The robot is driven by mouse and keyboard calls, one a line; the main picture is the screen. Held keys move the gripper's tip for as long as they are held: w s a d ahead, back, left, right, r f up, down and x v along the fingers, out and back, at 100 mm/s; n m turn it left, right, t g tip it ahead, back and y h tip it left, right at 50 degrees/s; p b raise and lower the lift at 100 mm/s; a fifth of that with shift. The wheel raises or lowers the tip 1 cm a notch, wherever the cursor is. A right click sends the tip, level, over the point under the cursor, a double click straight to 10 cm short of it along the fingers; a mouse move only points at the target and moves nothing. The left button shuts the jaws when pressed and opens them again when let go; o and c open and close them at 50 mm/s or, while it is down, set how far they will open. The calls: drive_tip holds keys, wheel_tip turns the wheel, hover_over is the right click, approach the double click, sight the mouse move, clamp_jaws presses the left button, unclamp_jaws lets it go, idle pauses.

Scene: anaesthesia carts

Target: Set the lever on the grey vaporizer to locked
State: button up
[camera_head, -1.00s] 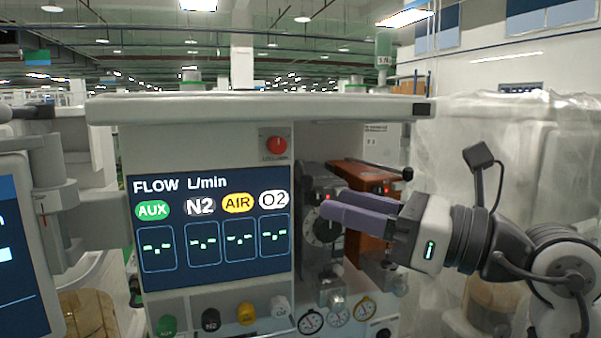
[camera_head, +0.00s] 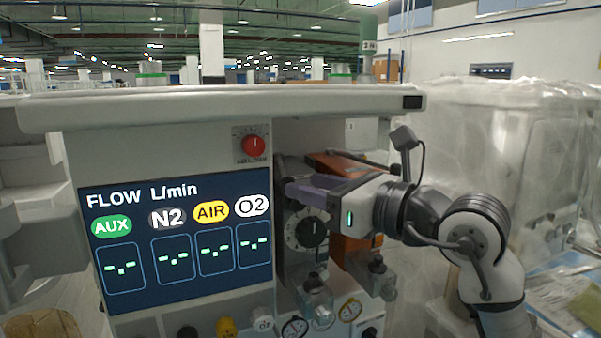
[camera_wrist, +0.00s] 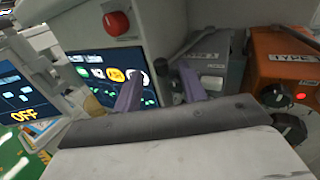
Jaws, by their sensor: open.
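The grey vaporizer (camera_head: 294,170) stands in the machine's bay, right of the flow screen, with a dark round dial (camera_head: 307,230) on its front. In the wrist view its grey top (camera_wrist: 213,66) carries a label. My gripper (camera_head: 305,194) reaches in from the right at its upper front, above the dial. In the wrist view the two purple fingers of my gripper (camera_wrist: 160,88) are apart. A dark knob (camera_wrist: 178,98), seemingly the lever's end, shows between them, nearer the right finger. Whether a finger touches it, I cannot tell. In the head view the fingers hide the lever.
The orange vaporizer (camera_wrist: 285,62) stands close on the right, with its own dial (camera_wrist: 275,95) and a red light. The flow screen (camera_head: 180,235) and a red knob (camera_head: 253,145) are on the left. A shelf (camera_head: 220,108) overhangs the bay. Gauges (camera_head: 349,309) sit below.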

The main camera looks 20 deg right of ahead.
drive_tip(key=shift+p+x, duration=0.3)
drive_tip(key=shift+x, duration=1.2)
drive_tip(key=shift+c, duration=0.3)
clamp_jaws()
